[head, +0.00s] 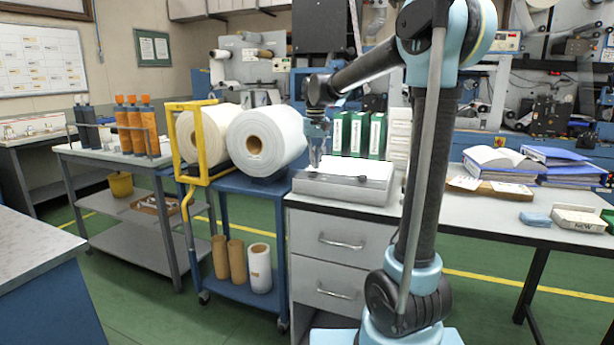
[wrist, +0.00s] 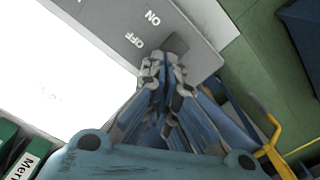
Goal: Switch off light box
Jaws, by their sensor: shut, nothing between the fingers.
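The light box (head: 340,188) is a low grey case with a sloped top on the drawer cabinet. Its panel glows bright white in the wrist view (wrist: 60,80). The grey front strip there carries the printed words ON and OFF. A dark grey switch (wrist: 177,43) sits beside the words, partly hidden by my fingertips. My gripper (head: 316,162) points down over the left end of the box. In the wrist view my gripper (wrist: 165,72) is shut and empty, its tips at the switch. I cannot tell whether they touch it.
Green-and-white binders (head: 359,134) stand close behind the box. A blue cart (head: 235,182) with large white rolls (head: 266,143) and a yellow frame (head: 202,150) is to the left. Open books and blue binders (head: 570,163) lie on the table at right. Green floor is open in front left.

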